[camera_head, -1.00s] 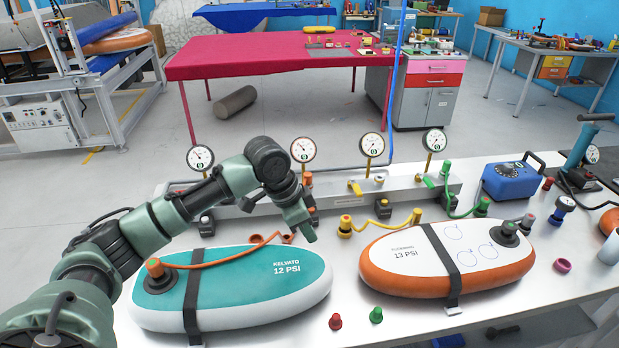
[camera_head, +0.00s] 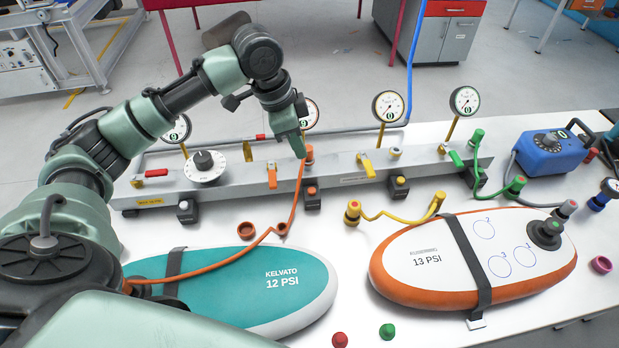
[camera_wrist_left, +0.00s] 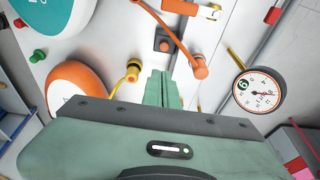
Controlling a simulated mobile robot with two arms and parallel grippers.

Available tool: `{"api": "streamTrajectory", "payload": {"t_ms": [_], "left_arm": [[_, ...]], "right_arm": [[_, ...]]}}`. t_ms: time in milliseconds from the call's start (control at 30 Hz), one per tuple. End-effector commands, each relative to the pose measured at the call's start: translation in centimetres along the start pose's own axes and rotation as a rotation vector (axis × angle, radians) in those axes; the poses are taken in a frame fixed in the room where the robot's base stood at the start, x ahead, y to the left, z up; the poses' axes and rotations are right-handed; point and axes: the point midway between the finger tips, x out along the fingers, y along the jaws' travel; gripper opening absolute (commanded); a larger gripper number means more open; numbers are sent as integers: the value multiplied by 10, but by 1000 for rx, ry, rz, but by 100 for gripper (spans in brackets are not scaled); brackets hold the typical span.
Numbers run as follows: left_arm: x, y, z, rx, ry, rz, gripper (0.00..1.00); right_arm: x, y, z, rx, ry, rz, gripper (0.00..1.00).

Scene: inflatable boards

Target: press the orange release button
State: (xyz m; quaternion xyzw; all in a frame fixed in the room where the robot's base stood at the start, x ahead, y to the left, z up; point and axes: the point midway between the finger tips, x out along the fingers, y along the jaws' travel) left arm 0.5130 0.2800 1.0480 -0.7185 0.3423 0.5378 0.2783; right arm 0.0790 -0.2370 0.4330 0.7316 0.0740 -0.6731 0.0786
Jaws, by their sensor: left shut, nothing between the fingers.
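The orange release button (camera_head: 312,190) sits on a small black box at the front of the grey manifold rail, below the orange hose end. In the left wrist view, the orange button (camera_wrist_left: 164,46) on its dark box lies just beyond my fingertips. My left gripper (camera_head: 302,154) is shut and empty, pointing down above the rail by the orange hose fitting. In the left wrist view, my left gripper's closed green fingers (camera_wrist_left: 160,76) appear apart from the button. My right gripper is not in view.
The orange hose (camera_head: 293,205) runs from the rail to the teal board (camera_head: 225,285). Gauges stand behind the rail (camera_head: 345,178). An orange lever (camera_head: 272,178) and yellow lever (camera_head: 366,166) flank the button. The white-and-orange board (camera_head: 420,282) lies front right, beside the yellow hose (camera_head: 395,214).

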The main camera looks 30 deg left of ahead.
Motion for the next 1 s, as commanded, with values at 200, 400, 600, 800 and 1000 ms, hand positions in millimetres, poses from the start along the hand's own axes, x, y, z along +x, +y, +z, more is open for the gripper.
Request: {"api": "streamTrajectory", "payload": {"t_ms": [200,400,600,800,1000], "left_arm": [[16,0,0,0,-1,2,0],[55,1,0,-2,-2,4,0],[97,1,-1,-2,-1,3,0],[126,-1,8,-2,-2,2,0],[137,-2,12,0,0,-1,0]], "right_arm": [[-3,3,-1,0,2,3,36],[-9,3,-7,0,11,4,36],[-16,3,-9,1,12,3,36],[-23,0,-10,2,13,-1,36],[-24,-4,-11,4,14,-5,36]]}}
